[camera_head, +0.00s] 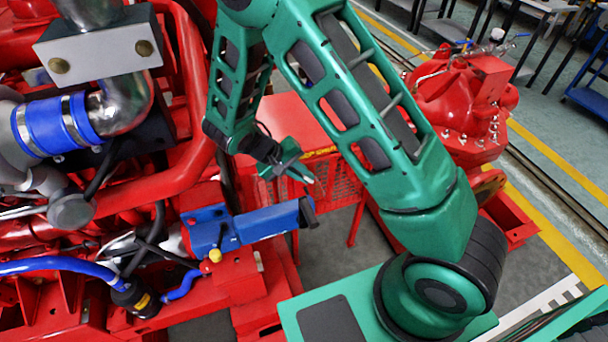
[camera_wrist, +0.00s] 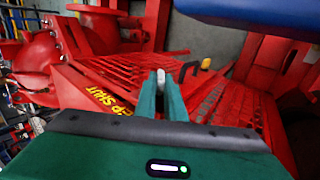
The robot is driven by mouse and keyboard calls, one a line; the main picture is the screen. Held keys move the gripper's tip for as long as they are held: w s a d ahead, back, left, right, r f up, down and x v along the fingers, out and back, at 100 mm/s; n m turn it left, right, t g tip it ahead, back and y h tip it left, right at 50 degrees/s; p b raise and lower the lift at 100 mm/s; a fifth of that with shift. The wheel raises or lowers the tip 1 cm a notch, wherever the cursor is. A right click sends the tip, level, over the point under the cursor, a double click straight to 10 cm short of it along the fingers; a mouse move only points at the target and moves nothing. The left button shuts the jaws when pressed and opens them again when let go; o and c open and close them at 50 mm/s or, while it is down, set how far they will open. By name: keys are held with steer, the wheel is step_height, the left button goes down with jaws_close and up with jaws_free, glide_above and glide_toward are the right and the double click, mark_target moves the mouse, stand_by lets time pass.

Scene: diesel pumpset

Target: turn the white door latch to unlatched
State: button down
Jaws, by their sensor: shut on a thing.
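The white door latch (camera_wrist: 160,75) shows in the wrist view as a small pale tip between my fingertips; most of it is hidden by the fingers. My gripper (camera_wrist: 161,88) is green and its two fingers are shut on the latch. In the head view my gripper (camera_head: 289,172) is beside the red mesh guard (camera_head: 333,180), near its top edge, and the latch cannot be made out there. The guard's mesh door (camera_wrist: 130,72) carries yellow lettering ending in "EP SHUT". I cannot tell how far the latch is turned.
The red engine (camera_head: 150,180) fills the left; a red pump (camera_head: 465,100) stands at right.

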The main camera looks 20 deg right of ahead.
steer(key=shift+a, duration=0.1)
stand_by(0.3)
steer(key=c, duration=1.8)
jaws_free()
steer(key=shift+c, duration=0.2)
steer(key=v, duration=0.7)
steer(key=shift+a, duration=0.2)
steer(key=shift+r, duration=0.1)
